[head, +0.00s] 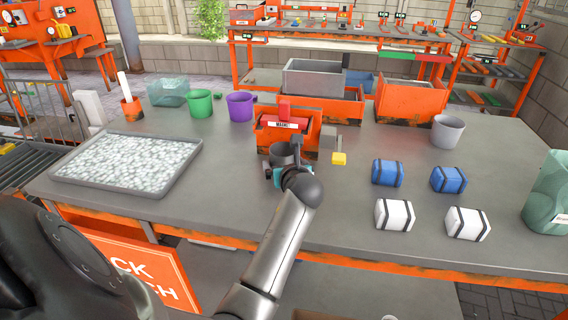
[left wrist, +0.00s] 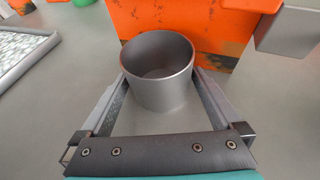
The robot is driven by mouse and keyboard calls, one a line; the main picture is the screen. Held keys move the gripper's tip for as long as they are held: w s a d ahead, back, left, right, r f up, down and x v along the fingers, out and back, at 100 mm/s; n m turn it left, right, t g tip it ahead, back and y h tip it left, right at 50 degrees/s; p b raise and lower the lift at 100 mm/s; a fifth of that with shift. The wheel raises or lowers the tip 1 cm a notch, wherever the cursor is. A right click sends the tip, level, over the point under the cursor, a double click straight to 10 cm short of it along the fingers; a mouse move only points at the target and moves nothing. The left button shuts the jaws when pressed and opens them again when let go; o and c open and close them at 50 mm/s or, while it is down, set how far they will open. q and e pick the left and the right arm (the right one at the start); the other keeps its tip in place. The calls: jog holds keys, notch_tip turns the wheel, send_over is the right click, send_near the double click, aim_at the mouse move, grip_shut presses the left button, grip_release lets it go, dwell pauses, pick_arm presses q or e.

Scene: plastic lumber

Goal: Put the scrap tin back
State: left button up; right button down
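A grey round tin (head: 282,154) is in front of the orange box (head: 262,135) near the middle of the bench. In the left wrist view the tin (left wrist: 160,82) is upright, open at the top and looks empty. My left gripper (left wrist: 160,95) has a finger on each side of it, close against its wall, and appears shut on it. In the head view the left gripper (head: 284,172) is mostly hidden by my own wrist. I cannot tell whether the tin touches the bench. Another grey tin (head: 448,132) stands at the right. My right gripper is not in view.
A tray of pale pieces (head: 62,188) lies at the left; green (head: 199,104) and purple (head: 240,106) cups stand behind. Blue (head: 388,173) and white (head: 394,215) strapped blocks sit right of my arm. The front middle is clear.

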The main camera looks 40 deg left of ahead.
pick_arm(q)
jog(key=shift+r, duration=0.1)
jog(key=shift+s+d+r, duration=0.1)
jog(key=shift+d+r, duration=0.05)
jog(key=p+v, duration=0.2)
jog(key=v, duration=0.2)
jog(key=shift+s+d+r, duration=0.1)
jog(key=shift+d+r, duration=0.05)
jog(key=p+v, duration=0.2)
jog(key=v, duration=0.4)
jog(key=shift+s+d+r, duration=0.15)
jog(key=shift+s+d, duration=0.25)
jog(key=shift+d, duration=0.05)
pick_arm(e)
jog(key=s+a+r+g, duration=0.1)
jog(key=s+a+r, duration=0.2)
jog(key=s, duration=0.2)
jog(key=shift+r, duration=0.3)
